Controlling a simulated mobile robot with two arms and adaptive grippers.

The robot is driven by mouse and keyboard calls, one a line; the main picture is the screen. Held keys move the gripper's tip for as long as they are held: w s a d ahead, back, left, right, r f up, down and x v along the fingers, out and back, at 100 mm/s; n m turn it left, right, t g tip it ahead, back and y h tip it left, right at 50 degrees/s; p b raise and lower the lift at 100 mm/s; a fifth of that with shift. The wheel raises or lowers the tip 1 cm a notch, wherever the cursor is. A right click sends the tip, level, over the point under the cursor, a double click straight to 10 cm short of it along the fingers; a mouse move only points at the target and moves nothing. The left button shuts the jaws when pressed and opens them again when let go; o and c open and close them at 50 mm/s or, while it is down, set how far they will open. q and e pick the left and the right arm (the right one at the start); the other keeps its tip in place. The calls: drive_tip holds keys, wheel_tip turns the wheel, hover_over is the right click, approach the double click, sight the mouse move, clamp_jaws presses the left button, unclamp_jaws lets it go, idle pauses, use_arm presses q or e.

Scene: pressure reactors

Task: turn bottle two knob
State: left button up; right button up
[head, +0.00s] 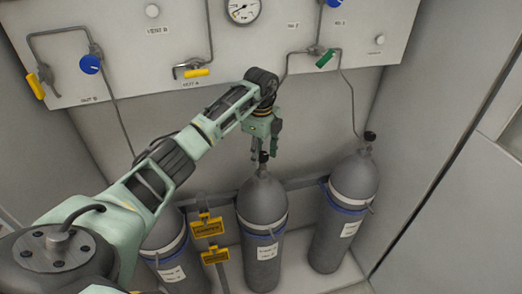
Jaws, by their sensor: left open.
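Three grey gas bottles stand in a row in the lower part of the head view. The middle bottle (262,222) has a small black knob (263,157) on top. My left gripper (265,153) points down over this knob, with its fingers around or just beside it; I cannot tell whether they touch. The gripper is open. The right bottle (345,205) has its own black knob (370,137). The left bottle (165,240) is partly covered by my left arm, and its knob is hidden. My right gripper is not in view.
A pale panel (120,60) above the bottles carries a gauge (242,9), blue knobs (91,64), yellow handles (197,73), a green handle (325,59) and thin pipes. Yellow tags (207,227) hang between the left and middle bottles. A grey wall (440,140) closes the right side.

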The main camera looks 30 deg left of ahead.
use_arm(q)
drive_tip(key=shift+f, duration=0.1)
drive_tip(key=shift+w+f, duration=0.1)
drive_tip(key=c, duration=1)
drive_tip(key=shift+m, duration=0.3)
